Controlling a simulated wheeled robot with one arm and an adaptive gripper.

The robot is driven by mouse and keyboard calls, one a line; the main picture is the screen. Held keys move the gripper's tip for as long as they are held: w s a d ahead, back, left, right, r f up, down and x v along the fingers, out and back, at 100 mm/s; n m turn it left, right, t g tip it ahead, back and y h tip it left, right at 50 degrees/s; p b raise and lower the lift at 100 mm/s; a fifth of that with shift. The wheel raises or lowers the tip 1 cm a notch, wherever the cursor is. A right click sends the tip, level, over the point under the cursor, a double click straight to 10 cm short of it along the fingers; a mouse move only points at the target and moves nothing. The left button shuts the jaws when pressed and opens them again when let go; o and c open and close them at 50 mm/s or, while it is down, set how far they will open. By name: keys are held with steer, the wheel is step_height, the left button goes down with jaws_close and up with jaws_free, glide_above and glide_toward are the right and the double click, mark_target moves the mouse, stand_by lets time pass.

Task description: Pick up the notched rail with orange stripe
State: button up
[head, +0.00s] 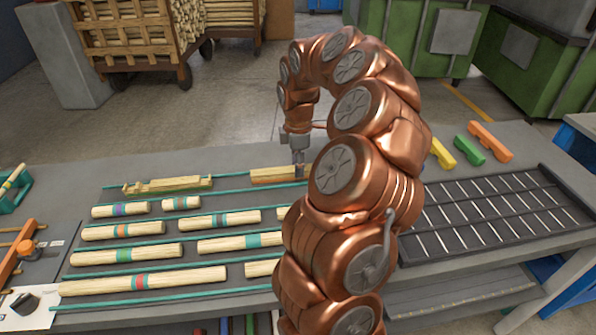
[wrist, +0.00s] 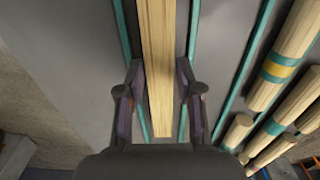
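A pale wooden rail (head: 273,175) lies in the back row of the table under my gripper (head: 300,165). In the wrist view the rail (wrist: 158,50) runs lengthwise between the two fingers of my gripper (wrist: 160,105). The fingers stand apart, one on each side, with a gap to the wood. Its near end shows between them; I cannot make out an orange stripe or notches on it. Another wooden rail (head: 168,186), with raised bits near its ends, lies to the left in the same row. My arm hides what lies right of the gripper.
Several striped round dowels (head: 116,231) lie in rows between teal strips (head: 130,264) nearer me. A black slotted rack (head: 490,215) is at the right, with yellow, green and orange blocks (head: 489,141) behind it. A teal bin (head: 14,190) stands far left.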

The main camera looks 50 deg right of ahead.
steer(key=shift+f, duration=0.85)
jaws_close()
steer(key=shift+r, duration=0.1)
steer(key=shift+r+b, duration=0.35)
steer(key=shift+r, duration=1.2)
steer(key=shift+a+r, duration=0.15)
steer(key=shift+r, duration=0.05)
steer(key=a, duration=0.5)
steer(key=w+a+r+b, duration=0.1)
steer(key=a, duration=0.4)
steer(key=a+b, duration=0.1)
steer(key=a, duration=0.4)
steer(key=shift+w+a+r, duration=0.2)
steer(key=shift+w+a, duration=0.15)
